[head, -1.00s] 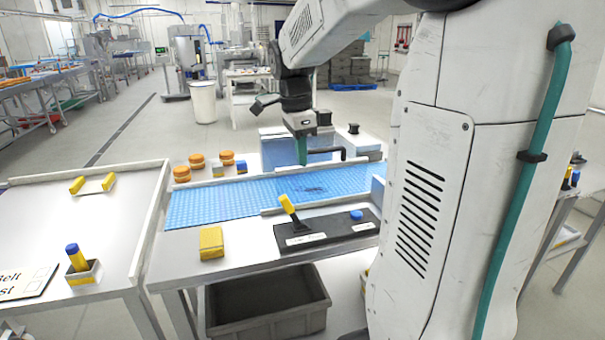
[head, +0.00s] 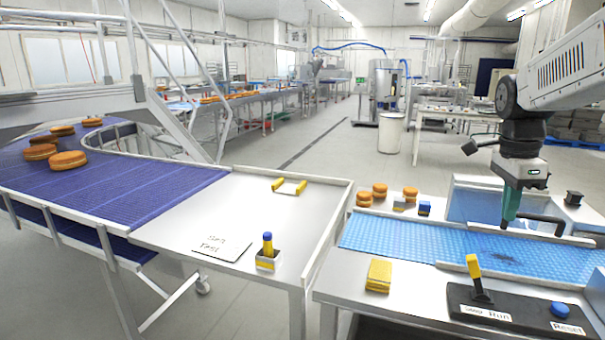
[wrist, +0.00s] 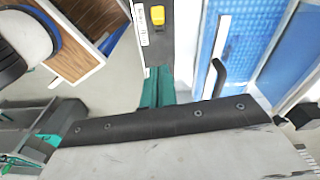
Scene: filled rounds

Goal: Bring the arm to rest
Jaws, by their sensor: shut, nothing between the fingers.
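My gripper (head: 508,207) shows at the right of the head view, its teal fingers pointing down above the blue belt (head: 400,243). The fingers are shut with nothing between them. My arm reaches in from the right edge. In the wrist view the teal fingers (wrist: 157,88) show beside the black control panel with its yellow lever (wrist: 157,15). The blue belt also shows there, to the right of the fingers.
Below the gripper lie the panel (head: 520,318), its yellow lever (head: 474,267) and the blue Reset button (head: 560,309). A yellow sponge-like block (head: 378,275), a holder (head: 268,262) and several filled rounds (head: 379,190) stand left. A purple conveyor (head: 120,195) is farther left.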

